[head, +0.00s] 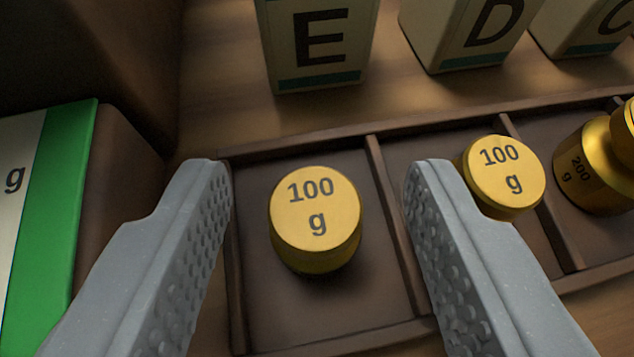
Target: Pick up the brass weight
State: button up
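A brass weight (315,218) marked "100 g" stands upright in the leftmost compartment of a brown wooden tray (300,138). My gripper (315,172) is open, with one grey finger on each side of this weight in the picture. Bare tray floor shows between the weight and both fingers, so neither touches it. A second brass weight (503,178) marked "100 g" sits in the compartment to the right, partly hidden by my right finger. A larger brass weight (590,165) marked "200 g" is at the right edge, partly cut off.
Pale cartons lettered E (320,42), D (470,30) and C (588,25) stand behind the tray. A green and white box (52,200) is at the left edge. Low dividers separate the tray's compartments. Bare wood shows between tray and cartons.

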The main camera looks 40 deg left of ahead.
aim_at(320, 269)
grip_shut()
jog(key=shift+r, duration=0.5)
notch_tip(320, 269, up, 3)
jog(key=shift+f+p, duration=0.15)
jog(key=shift+p, duration=0.2)
jog(key=s+a, duration=0.1)
jog(key=s, duration=0.4)
jog(key=s+a+r, duration=0.1)
jog(key=s+a, duration=0.1)
jog(key=s, duration=0.3)
jog(key=s+a+b, duration=0.1)
jog(key=s, duration=0.4)
jog(key=shift+s+a+r, duration=0.15)
jog(key=shift+s+a, duration=0.05)
